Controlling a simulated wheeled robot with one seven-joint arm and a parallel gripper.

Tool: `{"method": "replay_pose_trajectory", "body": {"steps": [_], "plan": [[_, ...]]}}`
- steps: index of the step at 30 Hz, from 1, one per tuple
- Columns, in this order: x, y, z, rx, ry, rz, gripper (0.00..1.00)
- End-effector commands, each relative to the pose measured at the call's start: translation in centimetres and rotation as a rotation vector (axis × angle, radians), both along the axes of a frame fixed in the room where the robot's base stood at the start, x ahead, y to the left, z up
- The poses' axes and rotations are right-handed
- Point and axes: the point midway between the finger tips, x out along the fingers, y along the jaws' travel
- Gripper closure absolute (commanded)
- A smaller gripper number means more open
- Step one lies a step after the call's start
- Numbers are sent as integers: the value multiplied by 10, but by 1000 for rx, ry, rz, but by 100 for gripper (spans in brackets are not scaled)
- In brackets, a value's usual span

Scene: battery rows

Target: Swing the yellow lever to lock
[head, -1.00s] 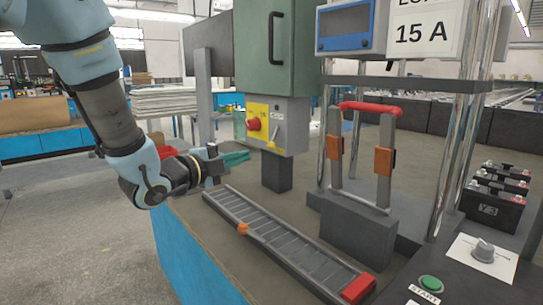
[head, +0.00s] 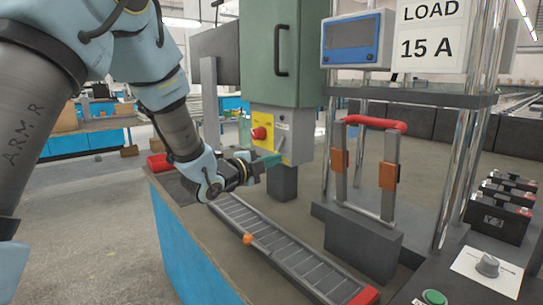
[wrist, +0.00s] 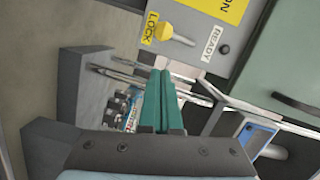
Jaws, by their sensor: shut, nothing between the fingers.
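The yellow lever (wrist: 164,31) shows in the wrist view as a yellow knob on a thin metal rod. Its knob is right beside the yellow LOCK label (wrist: 150,27); the white READY label (wrist: 213,43) is on the other side. The lever is on the grey switch box (head: 302,142) below the green cabinet. My gripper (head: 278,159) is shut and empty, its teal fingers in front of the lower part of the box. In the wrist view the fingertips (wrist: 161,72) are below the knob, with a visible gap in the picture. Depth between them is hard to tell.
A red knob (head: 259,133) is on the same box, left of the lever. The green cabinet (head: 285,60) hangs above. A long slotted rail (head: 290,250) lies on the bench below my gripper. A frame with a red handle (head: 375,123) stands to the right.

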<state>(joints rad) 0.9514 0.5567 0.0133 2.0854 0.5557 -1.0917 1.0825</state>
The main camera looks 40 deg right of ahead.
Motion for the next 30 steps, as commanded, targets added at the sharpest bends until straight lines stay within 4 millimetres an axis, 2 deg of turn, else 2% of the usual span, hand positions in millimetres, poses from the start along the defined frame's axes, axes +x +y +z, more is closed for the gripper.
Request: {"method": "replay_pose_trajectory", "body": {"steps": [3,9,30], "plan": [[18,-9,-3,2,0,4,100],[30,-18,-7,1,0,3,100],[33,-20,-11,-2,-48,2,100]]}}
